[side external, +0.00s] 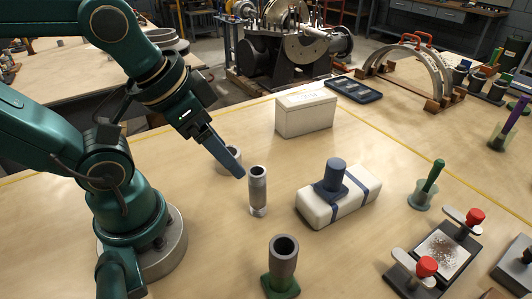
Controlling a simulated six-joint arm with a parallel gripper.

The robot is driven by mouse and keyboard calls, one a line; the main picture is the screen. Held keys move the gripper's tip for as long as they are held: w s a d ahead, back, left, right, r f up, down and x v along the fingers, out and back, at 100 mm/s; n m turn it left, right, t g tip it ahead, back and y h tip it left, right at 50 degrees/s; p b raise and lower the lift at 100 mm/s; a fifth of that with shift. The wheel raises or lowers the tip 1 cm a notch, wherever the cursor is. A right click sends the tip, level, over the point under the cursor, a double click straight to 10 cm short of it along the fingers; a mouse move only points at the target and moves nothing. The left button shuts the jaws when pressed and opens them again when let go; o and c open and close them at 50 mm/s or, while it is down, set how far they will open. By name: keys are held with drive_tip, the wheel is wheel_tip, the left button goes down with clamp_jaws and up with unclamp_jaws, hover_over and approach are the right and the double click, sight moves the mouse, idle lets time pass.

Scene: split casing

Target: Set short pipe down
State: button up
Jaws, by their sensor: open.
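A slim grey metal pipe (258,192) stands upright on the wooden table near the middle. A wider, shorter grey ring-like pipe (232,154) stands just behind my gripper, which partly hides it. A dark grey pipe (284,262) stands upright in a green base at the front. I cannot tell for certain which one is the short pipe. My gripper (238,171) is open, tilted down to the right, with its tips close to the upper left of the slim pipe. No pipe shows between its fingers.
A white block with blue straps and a blue cylinder (333,176) lies right of the slim pipe. A white box (305,114) stands behind.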

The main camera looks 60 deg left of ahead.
drive_tip(key=s+a+m+g+y, duration=0.2)
drive_tip(key=a+m+g+y, duration=0.15)
drive_tip(key=a+m, duration=0.2)
drive_tip(key=m+y, duration=1)
drive_tip(key=m, duration=0.4)
hover_over(254, 171)
drive_tip(key=d, duration=0.1)
drive_tip(key=f, duration=0.1)
drive_tip(key=shift+t, duration=0.25)
wheel_tip(254, 171, down, 6)
drive_tip(key=shift+f, duration=0.25)
drive_tip(key=shift+f+x, duration=0.2)
drive_tip(key=shift+x, duration=0.85)
drive_tip(key=shift+a+f, duration=0.15)
drive_tip(key=shift+a, duration=0.2)
clamp_jaws()
